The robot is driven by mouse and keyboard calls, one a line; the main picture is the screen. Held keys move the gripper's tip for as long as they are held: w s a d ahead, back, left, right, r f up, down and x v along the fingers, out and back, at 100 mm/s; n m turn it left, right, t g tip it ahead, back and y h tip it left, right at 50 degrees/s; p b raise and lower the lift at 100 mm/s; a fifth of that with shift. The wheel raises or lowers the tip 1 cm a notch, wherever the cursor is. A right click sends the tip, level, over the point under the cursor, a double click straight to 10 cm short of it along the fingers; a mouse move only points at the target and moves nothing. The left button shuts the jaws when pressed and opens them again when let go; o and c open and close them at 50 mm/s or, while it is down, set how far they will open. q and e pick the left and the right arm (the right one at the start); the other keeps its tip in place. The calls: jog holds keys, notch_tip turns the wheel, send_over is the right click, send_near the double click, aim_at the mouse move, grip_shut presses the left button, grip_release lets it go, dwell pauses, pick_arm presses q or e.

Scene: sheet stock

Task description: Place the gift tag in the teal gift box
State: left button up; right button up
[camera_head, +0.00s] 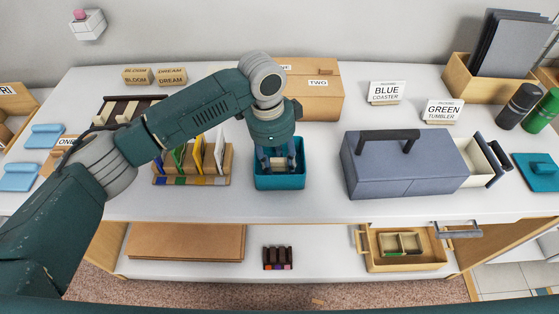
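The teal gift box (279,183) stands open on the white table near its front edge, in the middle of the head view. My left gripper (279,161) points straight down into it. Its two fingers are apart, one toward each side of the box, and look open. A small pale beige piece (278,160), which may be the gift tag, shows between the fingers, inside or just above the box. The gripper partly hides it, and I cannot tell whether the fingers touch it. My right gripper is out of view.
Left of the box stands a wooden rack (222,179) with colored dividers. A grey-blue toolbox (402,168) with a dark handle stands to the right. A cardboard box (325,92) is behind my gripper.

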aim_at(274, 162)
pick_arm(q)
notch_tip(274, 162, up, 12)
jog(key=a+b, duration=0.1)
jog(key=b, duration=0.1)
jog(key=shift+a, duration=0.2)
dwell(0.7)
